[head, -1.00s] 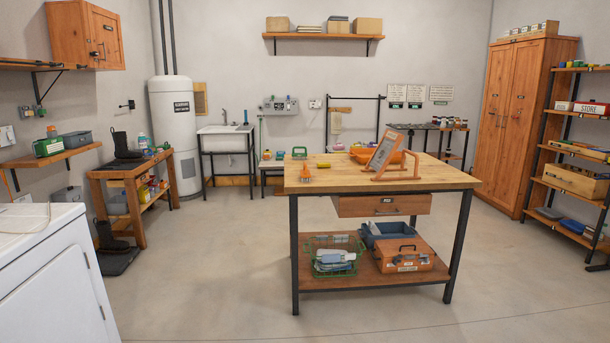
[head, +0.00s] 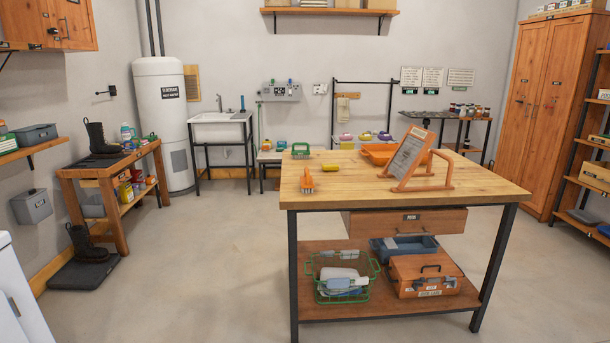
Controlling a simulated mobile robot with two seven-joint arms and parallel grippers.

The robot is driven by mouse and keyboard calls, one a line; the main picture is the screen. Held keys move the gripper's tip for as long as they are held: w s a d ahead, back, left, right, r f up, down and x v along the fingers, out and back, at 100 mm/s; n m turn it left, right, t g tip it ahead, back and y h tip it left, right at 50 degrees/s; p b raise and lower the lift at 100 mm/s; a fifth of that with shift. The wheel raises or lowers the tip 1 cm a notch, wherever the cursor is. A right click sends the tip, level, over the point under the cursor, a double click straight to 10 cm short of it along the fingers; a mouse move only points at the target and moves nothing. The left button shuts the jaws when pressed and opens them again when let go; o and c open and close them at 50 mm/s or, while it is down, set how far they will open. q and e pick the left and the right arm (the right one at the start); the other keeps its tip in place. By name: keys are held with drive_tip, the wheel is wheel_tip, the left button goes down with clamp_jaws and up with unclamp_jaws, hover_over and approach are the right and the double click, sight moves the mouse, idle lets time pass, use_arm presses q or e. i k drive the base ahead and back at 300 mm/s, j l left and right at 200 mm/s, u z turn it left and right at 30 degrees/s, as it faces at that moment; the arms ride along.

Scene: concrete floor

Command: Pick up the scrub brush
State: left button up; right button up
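A wooden workbench (head: 450,187) stands ahead of me. On its left part is a small orange item (head: 307,180) that looks like a brush with pale bristles. Behind it, near the back left corner, is a green item (head: 301,150) with a raised handle, which may also be a brush. Both are too small to tell for sure which is the scrub brush. A small yellow block (head: 331,168) lies to their right. Neither of my grippers is in view.
The lower shelf holds a green wire basket (head: 342,278), a blue bin (head: 404,249) and an orange toolbox (head: 426,275). The floor (head: 205,270) left of the bench is clear.

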sight(307, 184)
drive_tip(key=i, duration=0.7)
drive_tip(key=i+l, duration=0.15)
drive_tip(key=i, duration=0.6)
drive_tip(key=j+u, duration=0.05)
